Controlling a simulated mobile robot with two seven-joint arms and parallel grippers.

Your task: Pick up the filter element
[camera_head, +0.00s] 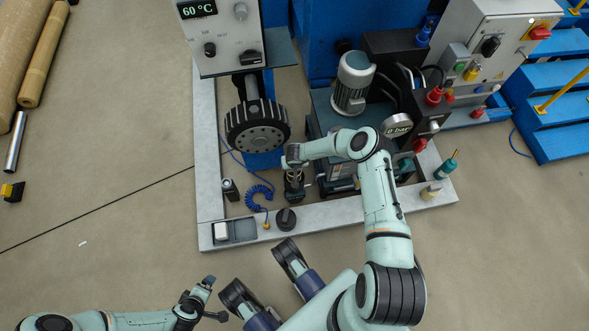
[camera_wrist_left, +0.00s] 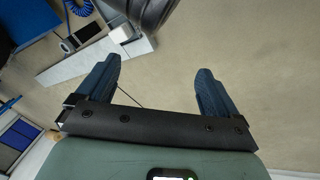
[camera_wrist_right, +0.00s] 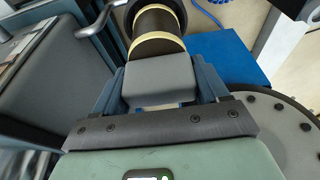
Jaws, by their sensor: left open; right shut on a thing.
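My right gripper (camera_head: 294,166) is over the machine's base, below the black ribbed wheel. In the right wrist view its fingers (camera_wrist_right: 158,78) are shut on a grey block at the near end of a dark cylinder with cream bands (camera_wrist_right: 155,22). I take this to be the filter element; its far end is cut off by the picture edge. In the head view it shows only as a small dark shape (camera_head: 294,184) under the gripper. My left gripper (camera_head: 215,299) is open and empty over the floor at the lower left; its spread fingers show in the left wrist view (camera_wrist_left: 158,68).
The black ribbed wheel (camera_head: 257,126) and the grey motor (camera_head: 353,82) stand close to my right arm.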

